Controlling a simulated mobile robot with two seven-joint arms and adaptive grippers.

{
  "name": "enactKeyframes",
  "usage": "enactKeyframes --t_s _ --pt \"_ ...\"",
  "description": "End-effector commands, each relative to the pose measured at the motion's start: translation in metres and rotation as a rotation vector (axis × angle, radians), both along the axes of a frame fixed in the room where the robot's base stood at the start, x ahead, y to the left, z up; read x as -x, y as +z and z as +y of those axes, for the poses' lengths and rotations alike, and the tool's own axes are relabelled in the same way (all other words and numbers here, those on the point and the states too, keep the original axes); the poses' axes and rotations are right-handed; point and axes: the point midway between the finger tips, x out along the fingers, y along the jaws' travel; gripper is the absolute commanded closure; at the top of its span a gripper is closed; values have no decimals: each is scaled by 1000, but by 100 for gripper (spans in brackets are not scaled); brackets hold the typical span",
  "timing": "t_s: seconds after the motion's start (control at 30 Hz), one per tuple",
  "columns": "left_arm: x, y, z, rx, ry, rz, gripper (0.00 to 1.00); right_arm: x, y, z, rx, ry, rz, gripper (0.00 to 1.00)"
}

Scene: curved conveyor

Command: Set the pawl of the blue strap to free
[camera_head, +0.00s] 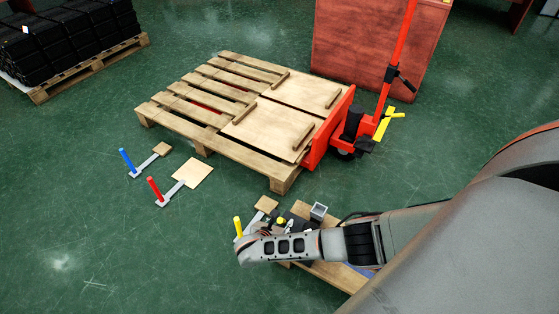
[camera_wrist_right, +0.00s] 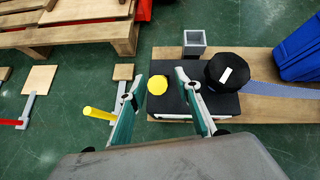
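In the right wrist view, a blue patterned strap (camera_wrist_right: 285,92) lies flat along a wooden board and leads to a black round spool (camera_wrist_right: 232,62) with a white label. The spool sits at the right of a black block (camera_wrist_right: 172,100). A round yellow knob (camera_wrist_right: 157,85) shows at the left of the block. I cannot pick out the pawl for certain. My right gripper (camera_wrist_right: 158,80) is open, with its two green-grey fingers apart over the block and the knob showing between them; contact cannot be told. My left gripper is not in view.
A grey square cup (camera_wrist_right: 194,42) and a blue bin (camera_wrist_right: 300,48) are near the spool. A pallet (camera_head: 165,122) on a red pallet jack (camera_head: 330,130) stands beyond. Open floor lies left.

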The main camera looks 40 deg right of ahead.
Motion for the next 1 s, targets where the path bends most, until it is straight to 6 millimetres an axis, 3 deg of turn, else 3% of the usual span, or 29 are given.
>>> enactKeyframes --t_s 0.27,0.7,1.0 --pt "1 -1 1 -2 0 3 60 10 16 18 -4 0 -1 67" --pt "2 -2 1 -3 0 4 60 39 67 73 -4 0 1 67" --pt "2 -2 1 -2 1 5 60 44 76 81 -1 0 1 67"
